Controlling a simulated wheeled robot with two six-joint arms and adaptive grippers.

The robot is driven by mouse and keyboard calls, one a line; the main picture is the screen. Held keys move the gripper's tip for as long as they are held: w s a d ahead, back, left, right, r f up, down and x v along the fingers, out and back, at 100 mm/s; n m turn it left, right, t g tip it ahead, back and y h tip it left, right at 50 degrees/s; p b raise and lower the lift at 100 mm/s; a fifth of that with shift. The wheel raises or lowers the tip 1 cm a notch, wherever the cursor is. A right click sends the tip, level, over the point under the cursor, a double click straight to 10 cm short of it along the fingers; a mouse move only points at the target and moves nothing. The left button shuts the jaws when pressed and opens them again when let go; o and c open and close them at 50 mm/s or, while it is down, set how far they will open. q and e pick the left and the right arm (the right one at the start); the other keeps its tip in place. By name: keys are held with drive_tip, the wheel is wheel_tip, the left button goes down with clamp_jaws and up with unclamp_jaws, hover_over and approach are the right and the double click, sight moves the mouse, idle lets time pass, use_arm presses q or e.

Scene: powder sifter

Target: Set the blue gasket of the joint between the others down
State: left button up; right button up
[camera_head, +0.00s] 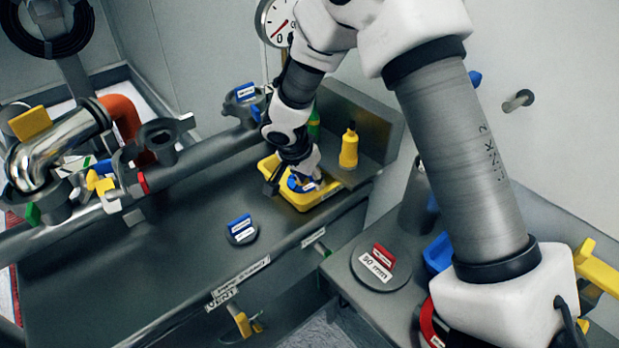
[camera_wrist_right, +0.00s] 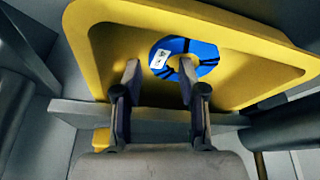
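The blue gasket (camera_wrist_right: 206,62), a ring with black marks and a white label, lies in the yellow tray (camera_wrist_right: 262,88). In the head view the gasket (camera_head: 296,184) shows partly below my right gripper, and the tray (camera_head: 303,203) stands on the dark bench. My right gripper (camera_wrist_right: 160,70) is open over the tray. One fingertip is near the gasket's hole and the other is outside its left rim; the labelled side lies between them. I cannot tell whether the fingers touch it. My left gripper is not in view.
A yellow bottle (camera_head: 349,148) stands right of the tray. A blue-handled disc (camera_head: 242,232) lies on the bench in front. Pipes with coloured clamps (camera_head: 103,183) fill the left. A red-handled 90 mm disc (camera_head: 376,270) is at the lower right. The bench's middle is clear.

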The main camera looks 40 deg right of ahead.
drive_tip(key=shift+r, duration=0.1)
drive_tip(key=shift+r+p, duration=0.3)
drive_tip(key=shift+p, duration=0.15)
drive_tip(key=v, duration=1.1)
drive_tip(key=shift+a+r, duration=0.2)
drive_tip(key=shift+s, duration=0.15)
